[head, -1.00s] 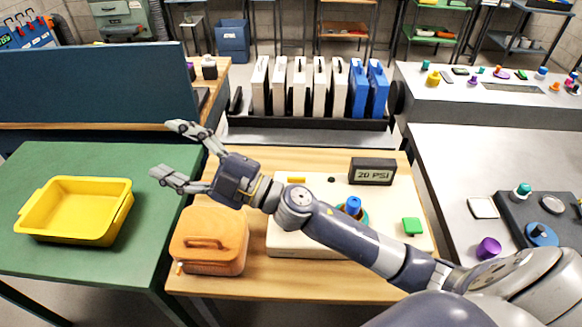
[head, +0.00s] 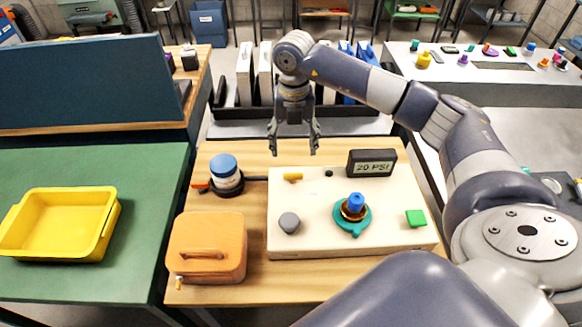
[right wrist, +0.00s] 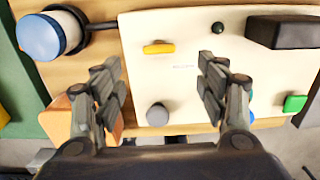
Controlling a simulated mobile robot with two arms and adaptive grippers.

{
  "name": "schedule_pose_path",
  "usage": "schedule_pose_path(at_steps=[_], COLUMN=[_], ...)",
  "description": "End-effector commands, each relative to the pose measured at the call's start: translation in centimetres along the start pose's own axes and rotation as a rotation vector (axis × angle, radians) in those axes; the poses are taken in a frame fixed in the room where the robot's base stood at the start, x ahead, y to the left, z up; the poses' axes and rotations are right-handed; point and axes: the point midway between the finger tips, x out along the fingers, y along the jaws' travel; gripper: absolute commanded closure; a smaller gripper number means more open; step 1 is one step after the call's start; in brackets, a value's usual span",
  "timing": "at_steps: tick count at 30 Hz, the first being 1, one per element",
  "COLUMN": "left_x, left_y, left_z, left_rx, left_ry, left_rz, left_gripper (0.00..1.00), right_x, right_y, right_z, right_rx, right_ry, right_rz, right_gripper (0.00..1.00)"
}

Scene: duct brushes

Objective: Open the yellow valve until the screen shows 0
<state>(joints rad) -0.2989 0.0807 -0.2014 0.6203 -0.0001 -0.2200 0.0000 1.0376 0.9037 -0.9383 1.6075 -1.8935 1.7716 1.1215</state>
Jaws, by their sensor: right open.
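The yellow valve (head: 292,177) is a small bar handle lying flat near the back left of the cream panel (head: 330,246). It also shows in the right wrist view (right wrist: 159,48), ahead of and between my fingers. The screen (head: 371,163) is a dark box at the panel's back right and reads 20 PSI. My right gripper (head: 294,148) points down above the table's back edge, just behind the yellow valve. Its fingers are apart with nothing between them, as the right wrist view (right wrist: 160,75) shows. My left gripper is not in view.
The panel also bears a grey knob (head: 289,222), a blue-topped knob on a teal base (head: 352,213) and a green button (head: 416,218). A blue-and-white cylinder (head: 226,174) and an orange box (head: 207,247) stand left of it. A yellow tray (head: 60,225) sits on the green table.

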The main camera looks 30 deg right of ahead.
Motion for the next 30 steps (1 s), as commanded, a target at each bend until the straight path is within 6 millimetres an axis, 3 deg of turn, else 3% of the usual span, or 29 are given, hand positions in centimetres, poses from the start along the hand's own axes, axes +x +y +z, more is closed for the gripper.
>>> schedule_pose_path(at_steps=[15,21,29,30], left_x=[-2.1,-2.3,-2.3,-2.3], left_y=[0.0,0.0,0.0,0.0], left_z=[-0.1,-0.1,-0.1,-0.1], left_rx=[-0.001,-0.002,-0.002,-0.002], left_ry=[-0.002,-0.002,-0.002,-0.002], left_rz=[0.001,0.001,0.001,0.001], left_gripper=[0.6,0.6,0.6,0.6], right_x=[8.6,10.2,10.3,10.3], right_y=[0.1,0.1,0.1,0.1], right_z=[-0.2,-0.2,-0.2,-0.2], right_rx=[-0.002,-0.003,-0.004,-0.004], right_ry=[0.005,0.002,0.002,0.002], right_rz=[0.002,0.003,0.004,0.004], right_gripper=[0.33,0.33,0.33,0.38])
